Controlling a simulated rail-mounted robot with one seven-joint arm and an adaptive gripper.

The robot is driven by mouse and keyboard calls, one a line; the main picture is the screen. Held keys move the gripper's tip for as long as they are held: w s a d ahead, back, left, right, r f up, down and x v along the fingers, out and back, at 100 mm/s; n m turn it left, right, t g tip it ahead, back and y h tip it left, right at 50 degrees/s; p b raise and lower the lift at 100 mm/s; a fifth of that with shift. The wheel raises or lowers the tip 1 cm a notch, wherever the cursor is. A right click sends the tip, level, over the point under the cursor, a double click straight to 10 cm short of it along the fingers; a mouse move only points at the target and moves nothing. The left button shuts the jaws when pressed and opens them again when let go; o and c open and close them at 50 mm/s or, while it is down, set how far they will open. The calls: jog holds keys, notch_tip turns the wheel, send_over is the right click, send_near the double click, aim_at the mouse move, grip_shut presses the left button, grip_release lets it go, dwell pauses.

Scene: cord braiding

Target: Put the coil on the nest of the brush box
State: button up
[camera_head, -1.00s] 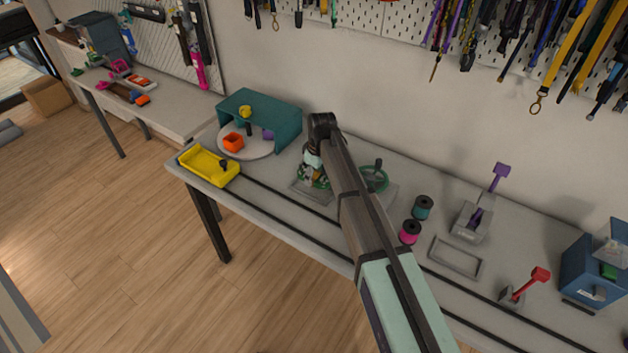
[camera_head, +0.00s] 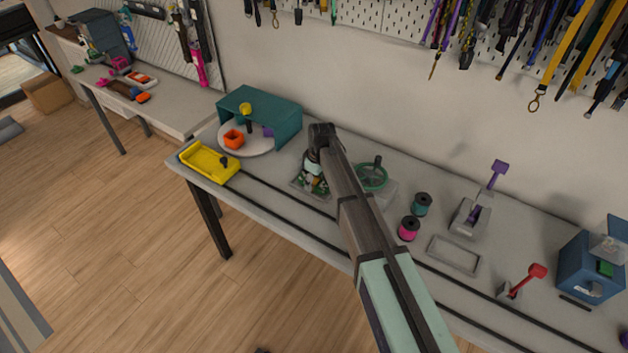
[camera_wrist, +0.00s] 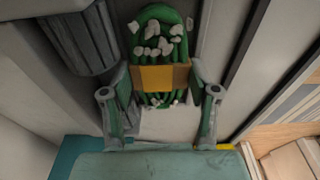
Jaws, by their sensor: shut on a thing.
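The coil (camera_wrist: 159,38) is a green looped cord with pale bits on it and a yellow-orange band around its middle. In the wrist view it sits between the two fingers of my gripper (camera_wrist: 160,80), which is shut on it at the band. In the head view my gripper (camera_head: 313,168) is low over a flat grey plate (camera_head: 298,187) on the bench, with green and pale bits of the coil just below it. My arm and gripper hide part of the coil and plate. I cannot tell whether the coil touches the plate, nor which object is the brush box.
A green handwheel (camera_head: 372,178) stands close right of my gripper, behind my arm. Left are a teal cover (camera_head: 262,105), a turntable with an orange cup (camera_head: 234,139), and a yellow tray (camera_head: 205,163). Teal (camera_head: 422,204) and pink (camera_head: 409,228) spools stand to the right.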

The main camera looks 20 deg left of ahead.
aim_at(317, 183)
jog(key=shift+s+f, duration=0.1)
jog(key=shift+f, duration=0.3)
jog(key=o, duration=1.1)
jog(key=shift+d, duration=0.1)
jog(key=shift+o, duration=1.4)
jog(key=shift+f, duration=0.2)
jog(key=shift+r, duration=0.1)
jog(key=shift+r, duration=0.1)
jog(key=shift+r, duration=0.75)
notch_tip(317, 183, up, 12)
jog(key=d+b, duration=0.1)
jog(key=b, duration=0.1)
jog(key=shift+f+b, duration=0.25)
jog(key=shift+b, duration=0.1)
